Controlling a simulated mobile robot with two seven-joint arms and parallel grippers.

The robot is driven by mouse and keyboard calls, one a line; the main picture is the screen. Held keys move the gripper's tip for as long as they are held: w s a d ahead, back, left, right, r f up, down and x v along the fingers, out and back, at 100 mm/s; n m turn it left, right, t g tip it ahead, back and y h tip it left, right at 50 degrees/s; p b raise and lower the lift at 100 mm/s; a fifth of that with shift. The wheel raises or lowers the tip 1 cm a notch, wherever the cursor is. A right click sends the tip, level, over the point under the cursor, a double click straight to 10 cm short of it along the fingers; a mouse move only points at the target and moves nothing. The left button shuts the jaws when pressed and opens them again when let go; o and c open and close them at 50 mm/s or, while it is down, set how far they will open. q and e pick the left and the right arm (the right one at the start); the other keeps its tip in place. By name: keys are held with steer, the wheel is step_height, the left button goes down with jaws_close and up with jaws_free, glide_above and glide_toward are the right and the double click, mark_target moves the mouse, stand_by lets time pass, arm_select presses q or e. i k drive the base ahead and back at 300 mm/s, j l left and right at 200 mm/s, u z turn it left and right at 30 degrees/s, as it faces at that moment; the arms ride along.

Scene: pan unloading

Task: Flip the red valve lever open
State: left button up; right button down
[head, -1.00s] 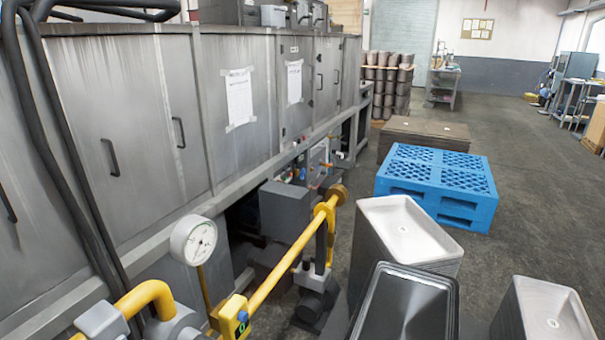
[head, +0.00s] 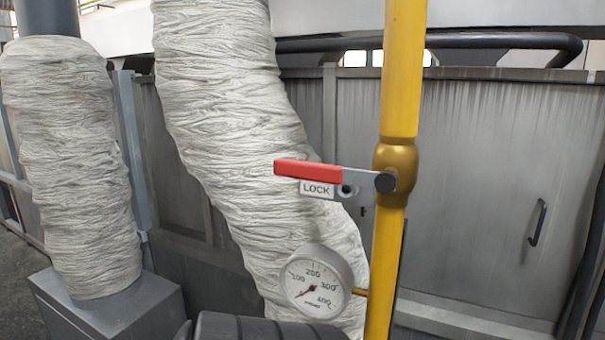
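The red valve lever (head: 308,170) is in the middle of the head view. It points left from a brass valve body (head: 399,168) on a vertical yellow pipe (head: 401,70), roughly square to the pipe. Its grip is red and its inner part is grey metal. A white tag reading LOCK (head: 317,188) sits just under the grip, beside a small hole in the metal.
A round dial gauge (head: 316,282) joins the yellow pipe below the lever. Thick white wrapped ducts (head: 225,100) stand behind and to the left. A grey metal cabinet wall with a handle (head: 538,222) is behind at the right.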

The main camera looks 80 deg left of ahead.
mark_target(386, 182)
steer(key=k+u, duration=0.1)
steer(key=u, duration=2.2)
